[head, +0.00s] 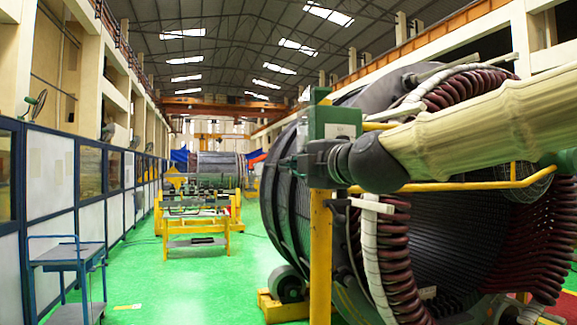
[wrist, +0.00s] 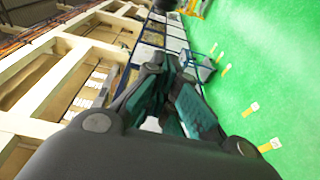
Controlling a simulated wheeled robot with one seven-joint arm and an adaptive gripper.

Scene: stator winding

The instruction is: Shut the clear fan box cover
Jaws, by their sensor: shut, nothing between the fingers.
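I cannot make out a clear fan box or its cover in either view. My gripper (wrist: 176,80) shows in the wrist view, with dark grey links and teal finger pads. It is shut and empty, with its fingers drawn together. It points toward the row of blue-framed panels and the green floor, and I see nothing touching its fingers. In the head view I cannot pick out the fingers clearly.
A large stator (head: 455,230) with dark red coils fills the right. A yellow post (head: 320,255) stands before it, carrying a green box (head: 335,122). A blue cart (head: 75,262) stands left. A yellow-framed bench (head: 196,222) is mid-hall. Green floor (head: 185,285) lies clear between.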

